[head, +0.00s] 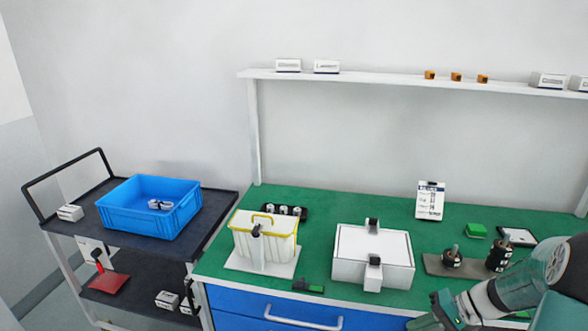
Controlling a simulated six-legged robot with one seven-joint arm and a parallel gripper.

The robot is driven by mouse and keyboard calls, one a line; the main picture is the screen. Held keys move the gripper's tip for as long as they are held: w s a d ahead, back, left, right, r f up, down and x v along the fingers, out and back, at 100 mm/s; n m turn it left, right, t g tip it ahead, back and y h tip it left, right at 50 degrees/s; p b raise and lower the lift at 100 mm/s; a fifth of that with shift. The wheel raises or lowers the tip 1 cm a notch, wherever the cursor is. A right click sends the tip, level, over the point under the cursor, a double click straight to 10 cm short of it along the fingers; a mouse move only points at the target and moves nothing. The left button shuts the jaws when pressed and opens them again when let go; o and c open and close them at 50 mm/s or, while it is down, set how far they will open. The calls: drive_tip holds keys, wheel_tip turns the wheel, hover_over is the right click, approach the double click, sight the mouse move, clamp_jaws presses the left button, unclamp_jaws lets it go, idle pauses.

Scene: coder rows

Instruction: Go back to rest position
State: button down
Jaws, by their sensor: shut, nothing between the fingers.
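My arm enters at the lower right of the head view, in front of the workbench. My gripper (426,318) is low at the bottom edge, in front of the blue drawer front. It is shut, with nothing seen between its fingers. Part of it is cut off by the frame edge. It is apart from the objects on the green bench top (350,205).
On the bench stand a white-and-yellow bin (266,240), a white lidded box (372,255), a small sign (430,200) and black-knobbed parts (451,259). A cart with a blue crate (149,207) stands left. A shelf (390,80) runs above.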

drive_tip(key=s+a+r+n+t+h, duration=0.1)
drive_tip(key=s+a+r+n+h, duration=0.1)
drive_tip(key=s+a+r+h, duration=0.2)
drive_tip(key=s+a+r+n+t+h, duration=0.1)
drive_tip(key=s+a+r+n+h, duration=0.1)
drive_tip(key=s+a+r+h, duration=0.3)
drive_tip(key=shift+s+a+r+t, duration=0.4)
drive_tip(key=shift+s+a+r, duration=1.95)
drive_tip(key=shift+a+r, duration=2.2)
drive_tip(key=shift+d+r, duration=0.5)
drive_tip(key=shift+d, duration=0.05)
